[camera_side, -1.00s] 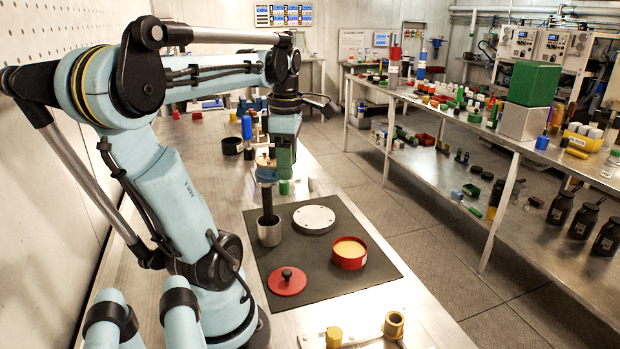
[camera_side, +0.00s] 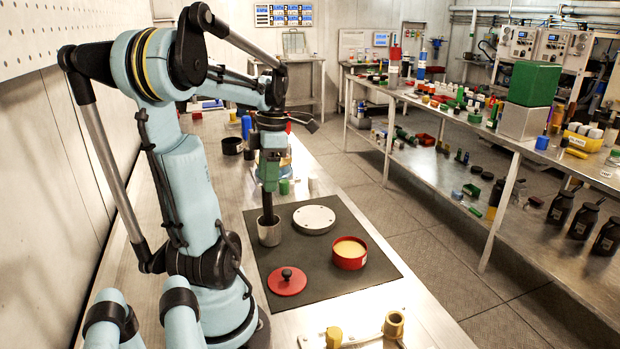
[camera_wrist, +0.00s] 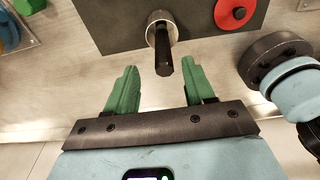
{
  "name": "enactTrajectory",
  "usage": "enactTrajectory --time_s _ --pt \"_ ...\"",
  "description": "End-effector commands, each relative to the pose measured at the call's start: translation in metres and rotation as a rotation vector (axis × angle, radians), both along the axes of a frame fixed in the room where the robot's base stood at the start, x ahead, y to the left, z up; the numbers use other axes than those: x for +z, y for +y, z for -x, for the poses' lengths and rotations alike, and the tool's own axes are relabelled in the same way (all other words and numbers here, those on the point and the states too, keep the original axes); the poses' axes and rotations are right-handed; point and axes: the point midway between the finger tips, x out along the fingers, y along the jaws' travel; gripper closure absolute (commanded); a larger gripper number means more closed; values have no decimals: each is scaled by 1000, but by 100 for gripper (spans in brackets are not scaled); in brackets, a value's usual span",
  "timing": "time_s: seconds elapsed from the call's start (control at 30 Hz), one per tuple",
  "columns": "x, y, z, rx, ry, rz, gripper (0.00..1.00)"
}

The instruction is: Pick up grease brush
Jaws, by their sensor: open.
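The grease brush shows as a black handle (camera_side: 267,204) standing upright in a silver metal cup (camera_side: 269,234) on the dark mat. Its bristles are hidden in the cup. In the wrist view, the handle (camera_wrist: 163,52) sticks out of the cup (camera_wrist: 161,22) towards me, its end between the tips in the picture. My gripper (camera_side: 269,180) is at the upper part of the handle in the side view. Its green fingers (camera_wrist: 160,80) are open and apart from each other, one on each side of the handle's end. I cannot tell whether they touch it.
The dark mat (camera_side: 320,275) also holds a red tin (camera_side: 349,260) with yellow content, a red lid (camera_side: 287,287) and a pale round plate (camera_side: 314,217). A brass-coloured fitting (camera_side: 393,324) lies at the front edge.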

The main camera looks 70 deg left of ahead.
Motion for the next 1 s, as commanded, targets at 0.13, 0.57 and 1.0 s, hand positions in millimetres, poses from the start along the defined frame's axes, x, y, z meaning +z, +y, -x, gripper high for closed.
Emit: enactTrajectory --time_s 0.13,0.57,1.0 --pt "-9 -1 2 0 0 0 47" --pt "-50 -5 9 -1 0 0 47" --pt "-51 -5 9 -1 0 0 74"
